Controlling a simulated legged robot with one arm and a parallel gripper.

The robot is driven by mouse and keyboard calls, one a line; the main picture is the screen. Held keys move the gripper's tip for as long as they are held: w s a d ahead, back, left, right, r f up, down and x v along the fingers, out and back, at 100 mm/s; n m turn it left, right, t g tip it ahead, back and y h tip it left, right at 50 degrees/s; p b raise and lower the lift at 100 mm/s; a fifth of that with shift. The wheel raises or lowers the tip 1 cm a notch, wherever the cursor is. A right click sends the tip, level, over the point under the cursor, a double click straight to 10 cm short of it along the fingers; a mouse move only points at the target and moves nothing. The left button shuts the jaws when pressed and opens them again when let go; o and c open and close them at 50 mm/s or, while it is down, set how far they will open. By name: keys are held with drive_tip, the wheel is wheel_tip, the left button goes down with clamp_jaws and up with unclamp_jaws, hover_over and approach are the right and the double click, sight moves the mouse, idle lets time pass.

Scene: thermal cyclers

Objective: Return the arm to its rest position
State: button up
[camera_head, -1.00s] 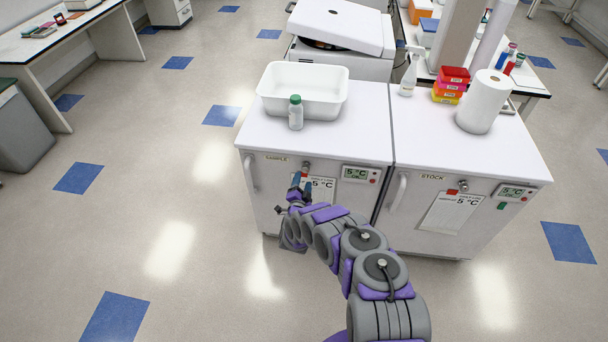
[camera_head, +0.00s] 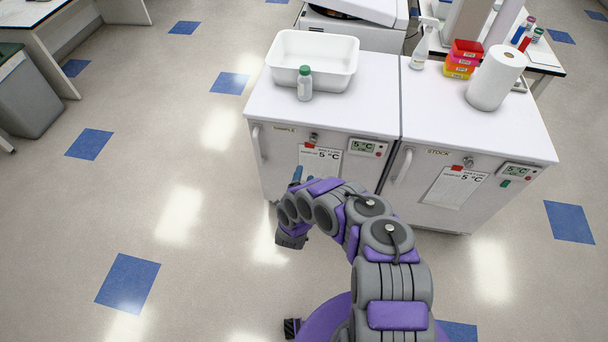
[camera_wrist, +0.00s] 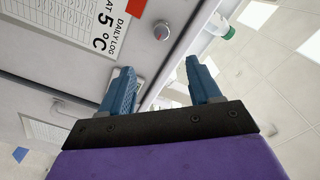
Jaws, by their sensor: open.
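My gripper (camera_wrist: 160,90) shows in the wrist view with its two blue fingers spread apart and nothing between them. In the head view my gripper (camera_head: 301,178) is partly hidden behind my purple and grey arm, in front of the left cabinet marked SAMPLE (camera_head: 280,160). In the wrist view the cabinet front (camera_wrist: 60,60) with its daily log sheet reading 5 °C lies beyond the fingers. I cannot tell the exact gap between fingertips and door.
A white tub (camera_head: 312,62) and a green-capped bottle (camera_head: 304,84) stand on the left cabinet. The STOCK cabinet (camera_head: 440,190) beside it bears a paper roll (camera_head: 496,78), stacked colored boxes (camera_head: 463,58) and a spray bottle (camera_head: 418,55).

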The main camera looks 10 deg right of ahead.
drive_tip(key=w+d+r+n+g+y, duration=0.35)
drive_tip(key=w+d+r+n, duration=0.2)
drive_tip(key=w+r, duration=0.55)
drive_tip(key=s+d+r+n+g+b, duration=0.1)
drive_tip(key=s+d+r+g, duration=0.15)
drive_tip(key=s+r, duration=0.4)
drive_tip(key=s+d+r+n+g, duration=0.1)
drive_tip(key=s+r+g, duration=0.2)
drive_tip(key=r, duration=0.6)
drive_tip(key=s+a+r+n+g, duration=0.1)
drive_tip(key=s+r, duration=0.4)
drive_tip(key=s, duration=1.1)
drive_tip(key=s+a+r+n+g+y+b, duration=0.1)
drive_tip(key=s+r+n+g, duration=0.2)
drive_tip(key=s, duration=1.4)
drive_tip(key=s+a+r+n+g+y, duration=0.1)
drive_tip(key=s+r+g, duration=0.5)
drive_tip(key=s, duration=1.1)
drive_tip(key=shift+s+a+r+n, duration=0.25)
drive_tip(key=shift+r+n, duration=0.5)
drive_tip(key=shift+r, duration=0.2)
